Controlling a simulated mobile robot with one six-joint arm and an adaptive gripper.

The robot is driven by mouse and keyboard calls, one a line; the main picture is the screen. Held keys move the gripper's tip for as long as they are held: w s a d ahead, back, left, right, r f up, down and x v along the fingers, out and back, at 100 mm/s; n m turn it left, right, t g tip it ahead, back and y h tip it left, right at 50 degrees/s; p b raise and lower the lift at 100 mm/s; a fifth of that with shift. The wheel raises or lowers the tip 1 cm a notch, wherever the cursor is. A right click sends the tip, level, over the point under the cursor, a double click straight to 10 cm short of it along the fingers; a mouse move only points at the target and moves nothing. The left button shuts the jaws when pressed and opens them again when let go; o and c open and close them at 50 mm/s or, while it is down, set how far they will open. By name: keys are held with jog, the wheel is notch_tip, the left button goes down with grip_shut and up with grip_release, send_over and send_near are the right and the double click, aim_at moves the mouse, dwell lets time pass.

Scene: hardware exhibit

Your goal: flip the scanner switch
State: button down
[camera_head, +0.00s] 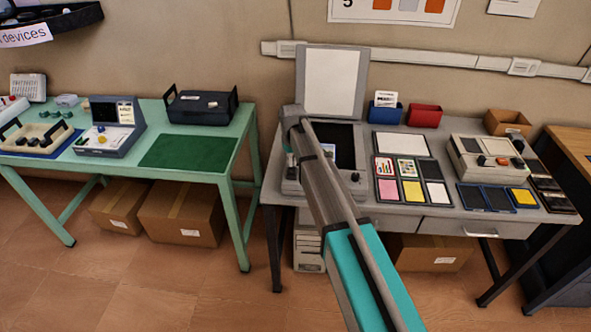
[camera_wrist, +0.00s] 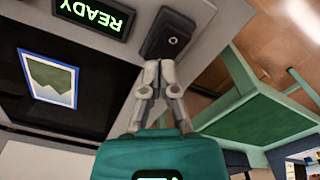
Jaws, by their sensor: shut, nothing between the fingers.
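The scanner stands on the grey table in the head view, its lid (camera_head: 332,82) raised and its dark glass (camera_head: 345,146) partly behind my arm. In the wrist view its black glass (camera_wrist: 95,98) holds a blue-framed picture (camera_wrist: 48,78). A lit display (camera_wrist: 94,15) reads READY in green, upside down. Beside it is a dark switch (camera_wrist: 167,33) with a small round mark. My gripper (camera_wrist: 162,66) is shut and empty, its fingertips at the switch's near edge. I cannot tell whether they touch it. The switch is hidden in the head view.
The grey table also holds a beige device (camera_head: 485,160), blue (camera_head: 382,115) and red (camera_head: 424,117) bins, and several coloured cards in front. A green table (camera_head: 240,122) with other devices stands to the left, a gap between them. Boxes (camera_head: 182,212) lie on the floor.

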jog(key=shift+r+p, duration=2.75)
jog(key=shift+r, duration=0.25)
jog(key=s+d+m, duration=0.5)
jog(key=s+d, duration=1.9)
jog(key=s, duration=0.2)
jog(key=shift+d+m, duration=0.15)
jog(key=shift+m, duration=0.15)
